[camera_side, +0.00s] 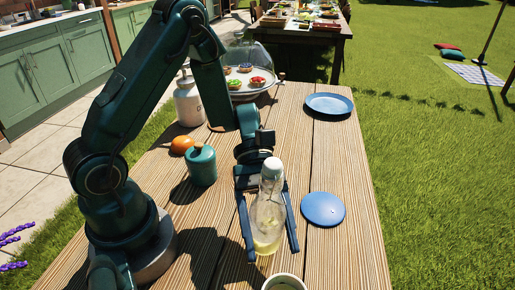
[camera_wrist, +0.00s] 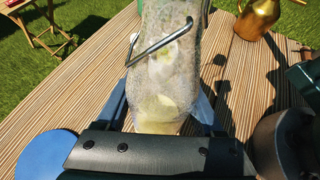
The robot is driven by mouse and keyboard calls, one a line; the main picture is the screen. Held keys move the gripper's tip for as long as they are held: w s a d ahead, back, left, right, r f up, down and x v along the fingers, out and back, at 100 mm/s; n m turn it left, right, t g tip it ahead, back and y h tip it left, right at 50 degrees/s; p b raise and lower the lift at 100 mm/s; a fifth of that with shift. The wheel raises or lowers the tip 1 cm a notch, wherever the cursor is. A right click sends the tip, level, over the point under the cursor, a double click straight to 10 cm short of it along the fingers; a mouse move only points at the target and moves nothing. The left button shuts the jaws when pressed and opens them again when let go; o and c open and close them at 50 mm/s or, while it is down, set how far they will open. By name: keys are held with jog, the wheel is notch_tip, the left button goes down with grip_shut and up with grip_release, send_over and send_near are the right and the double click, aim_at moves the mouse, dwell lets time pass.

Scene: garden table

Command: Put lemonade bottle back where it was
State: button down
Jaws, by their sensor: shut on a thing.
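The lemonade bottle (camera_side: 267,212) is clear glass with a white cap and some pale yellow liquid in the bottom. It stands about upright between the two blue fingers of my gripper (camera_side: 268,232) near the front of the wooden table. My gripper is shut on the bottle. In the wrist view the bottle (camera_wrist: 165,75) fills the middle, with its wire clasp across it. My gripper's fingers (camera_wrist: 160,112) show partly behind it on both sides. I cannot tell whether the bottle's base touches the table.
A blue disc (camera_side: 323,209) lies just right of the bottle, and a pale-rimmed cup (camera_side: 284,283) stands in front. A teal jar (camera_side: 202,166), an orange (camera_side: 182,145) and a white canister (camera_side: 187,103) are left. A blue plate (camera_side: 329,104) and a domed pastry stand (camera_side: 247,78) are at the back.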

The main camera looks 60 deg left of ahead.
jog(key=shift+d+r+h+b, duration=0.1)
jog(key=shift+h+b, duration=0.3)
jog(key=shift+h, duration=0.2)
